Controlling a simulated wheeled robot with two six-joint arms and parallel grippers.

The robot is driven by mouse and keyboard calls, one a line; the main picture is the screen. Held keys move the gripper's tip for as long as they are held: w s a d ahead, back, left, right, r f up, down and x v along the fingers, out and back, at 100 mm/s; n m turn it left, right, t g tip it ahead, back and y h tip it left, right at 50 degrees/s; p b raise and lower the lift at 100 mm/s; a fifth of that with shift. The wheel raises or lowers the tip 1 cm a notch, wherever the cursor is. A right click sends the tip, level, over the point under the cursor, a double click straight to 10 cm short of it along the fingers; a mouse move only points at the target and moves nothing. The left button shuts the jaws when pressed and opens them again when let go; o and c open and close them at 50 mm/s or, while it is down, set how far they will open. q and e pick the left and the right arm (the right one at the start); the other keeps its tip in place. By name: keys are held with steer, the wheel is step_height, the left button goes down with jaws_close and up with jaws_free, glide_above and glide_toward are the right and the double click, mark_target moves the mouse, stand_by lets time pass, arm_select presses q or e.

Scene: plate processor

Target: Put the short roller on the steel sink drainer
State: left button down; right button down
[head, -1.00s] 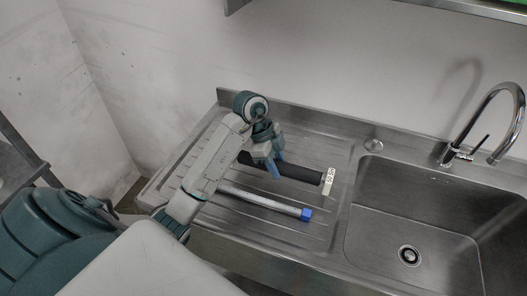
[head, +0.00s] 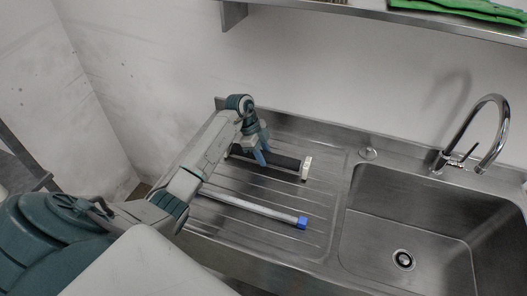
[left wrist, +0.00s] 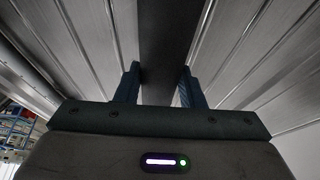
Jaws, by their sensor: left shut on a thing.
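The short roller is a black cylinder (head: 282,161) with a pale end piece (head: 306,168). It is at the steel sink drainer (head: 310,203), over its ribbed back part, roughly level. I cannot tell whether it touches the ribs. My left gripper (head: 260,150) is shut around the roller's middle, from above. In the left wrist view the dark roller (left wrist: 167,40) runs between the two fingers, with drainer ribs on both sides. Part of the roller is hidden by the fingers. My right gripper is not in view.
A steel tube (head: 250,206) with a blue end cap (head: 302,222) lies on the drainer in front of the roller. The sink basin (head: 440,235) and tap (head: 490,125) are to the right.

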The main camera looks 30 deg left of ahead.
arm_select(q)
steer(key=shift+f, duration=0.15)
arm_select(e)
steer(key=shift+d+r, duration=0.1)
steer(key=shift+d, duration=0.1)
arm_select(q)
steer(key=shift+f, duration=0.1)
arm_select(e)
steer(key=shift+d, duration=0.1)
arm_select(q)
steer(key=c, duration=0.9)
jaws_free()
steer(key=shift+c, duration=0.2)
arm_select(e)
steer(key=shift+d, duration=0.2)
arm_select(q)
steer(key=shift+a+r+b, duration=0.15)
steer(key=shift+r+b, duration=0.3)
steer(key=shift+r, duration=0.05)
steer(key=b+v, duration=0.3)
steer(key=v, duration=0.7)
steer(key=shift+a+r+b, duration=0.1)
steer(key=shift+r+b, duration=0.15)
steer(key=shift+b, duration=0.1)
steer(key=shift+s+a+r, duration=0.1)
steer(key=shift+r, duration=0.15)
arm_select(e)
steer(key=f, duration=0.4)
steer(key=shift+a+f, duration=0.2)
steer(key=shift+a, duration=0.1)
